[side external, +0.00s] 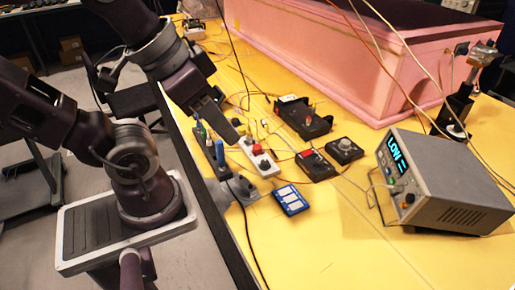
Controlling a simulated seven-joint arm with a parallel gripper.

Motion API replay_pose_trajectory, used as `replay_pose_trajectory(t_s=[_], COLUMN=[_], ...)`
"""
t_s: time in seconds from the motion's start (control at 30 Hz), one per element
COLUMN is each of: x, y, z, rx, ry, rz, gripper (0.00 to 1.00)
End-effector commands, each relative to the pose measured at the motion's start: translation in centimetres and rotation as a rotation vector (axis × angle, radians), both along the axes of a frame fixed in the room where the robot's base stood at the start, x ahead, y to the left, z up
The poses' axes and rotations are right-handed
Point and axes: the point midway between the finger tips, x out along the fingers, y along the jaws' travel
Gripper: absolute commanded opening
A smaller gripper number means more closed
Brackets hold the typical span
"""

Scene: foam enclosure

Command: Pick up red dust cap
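My gripper (234,138) hangs above the left edge of the yellow table (340,240), pointing down and to the right. Its fingers look like one dark shape from this side, so I cannot tell whether they are open. A small red piece (258,148), possibly the red dust cap, sits on a white block (262,163) with dark round knobs, just right of and below the fingertips. The fingers appear apart from it. Another red patch (307,153) shows on a black box (318,166) further right. I cannot tell for certain which is the cap.
A grey power supply (445,190) stands at right. A blue card-like box (291,200) lies near the front. A black holder (303,118) and a small black knob box (345,149) lie behind. Thin cables cross the table. A pink foam enclosure (330,60) fills the back. The front right is clear.

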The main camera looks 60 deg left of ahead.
Motion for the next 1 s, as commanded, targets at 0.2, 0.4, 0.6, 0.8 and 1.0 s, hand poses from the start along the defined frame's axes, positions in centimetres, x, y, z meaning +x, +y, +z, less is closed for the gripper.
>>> replay_pose_trajectory(t_s=[0.2,0.4,0.6,0.8,1.0], x=[0.0,0.0,0.2,1.6,5.9], y=[0.0,0.0,0.5,3.6,6.3], z=[0.0,0.0,-1.2,-6.5,-11.6], rx=[0.0,0.0,0.065,0.442,0.962], ry=[0.0,0.0,0.096,0.523,0.912], rz=[0.0,0.0,-0.063,-0.42,-0.897], gripper=[0.5,0.5,0.5,0.5,0.5])
